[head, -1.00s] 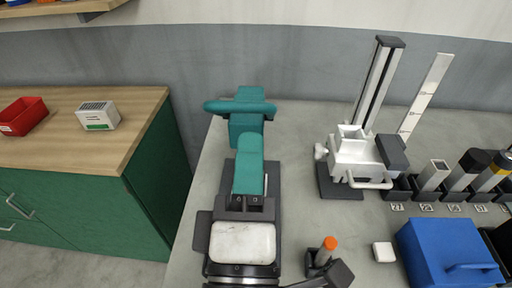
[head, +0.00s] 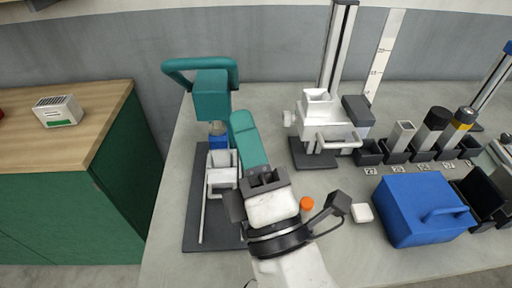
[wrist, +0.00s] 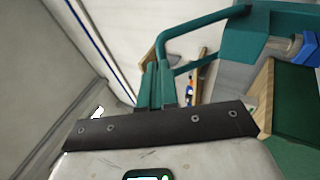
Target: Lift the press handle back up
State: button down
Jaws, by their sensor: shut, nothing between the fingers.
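The press has a teal head (head: 211,97) on a dark base plate (head: 205,238), at the left end of the bench. Its handle (head: 200,63) is a teal loop bar at the top of the head. The handle's exact angle is hard to judge. In the wrist view the handle (wrist: 205,27) arches behind and right of my fingers. My gripper (head: 241,120) has teal fingers, shut and empty, just right of the press head and below the handle bar; I see no clear contact. The fingers also show in the wrist view (wrist: 156,78).
To the right stand a white carriage on a column (head: 328,118), dark bins (head: 368,153) and a blue case (head: 420,205).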

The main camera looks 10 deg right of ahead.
aim_at(224, 67)
jog(key=p+x, duration=0.2)
jog(key=x, duration=0.4)
jog(key=shift+w+a+r, duration=0.1)
jog(key=shift+w, duration=0.2)
jog(key=shift+r+p, duration=0.15)
jog(key=shift+p, duration=0.15)
